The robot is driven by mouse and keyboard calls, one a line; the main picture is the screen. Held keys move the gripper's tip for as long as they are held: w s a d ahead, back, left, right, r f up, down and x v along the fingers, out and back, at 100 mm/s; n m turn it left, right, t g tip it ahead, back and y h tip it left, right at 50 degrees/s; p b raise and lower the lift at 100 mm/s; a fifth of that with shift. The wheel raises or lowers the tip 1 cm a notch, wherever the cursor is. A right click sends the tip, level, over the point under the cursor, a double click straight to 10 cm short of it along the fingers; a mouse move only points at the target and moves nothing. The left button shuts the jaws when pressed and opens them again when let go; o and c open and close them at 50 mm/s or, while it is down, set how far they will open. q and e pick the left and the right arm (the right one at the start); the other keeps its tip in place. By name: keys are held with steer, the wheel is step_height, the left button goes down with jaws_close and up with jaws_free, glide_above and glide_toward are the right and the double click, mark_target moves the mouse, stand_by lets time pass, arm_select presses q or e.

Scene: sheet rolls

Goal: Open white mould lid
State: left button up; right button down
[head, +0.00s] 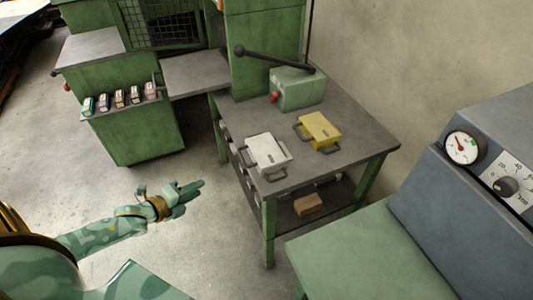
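The white mould (268,152) lies on the grey-topped green table, near its left front edge. It is a flat block with a dark handle on its left side and another at its front; its lid appears closed. My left gripper (196,189) is over the floor, left of the table and apart from the white mould. Its fingers point right and look close together, but I cannot tell whether they are open or shut. Nothing shows held in it. My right gripper is not in view.
A yellow mould (320,130) lies right of the white one. Behind it stands a green press block (298,88) with a long black lever (275,59). A brown block (308,204) is on the lower shelf. A gauge console (440,190) stands at right. Floor around my gripper is clear.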

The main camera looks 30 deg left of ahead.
mark_target(242, 157)
arm_select(q)
steer(key=w+d+b, duration=0.1)
steer(key=w+d, duration=0.1)
steer(key=w, duration=0.3)
steer(key=w+d+t+h+b, duration=0.1)
steer(key=w+d+b, duration=0.1)
steer(key=w, duration=0.4)
steer(key=w+d+n+t+b, duration=0.1)
steer(key=w+d+b, duration=0.1)
steer(key=w, duration=0.3)
steer(key=shift+w+d+r+h, duration=0.2)
steer(key=shift+d+r+h, duration=0.2)
steer(key=shift+d, duration=0.1)
jaws_close()
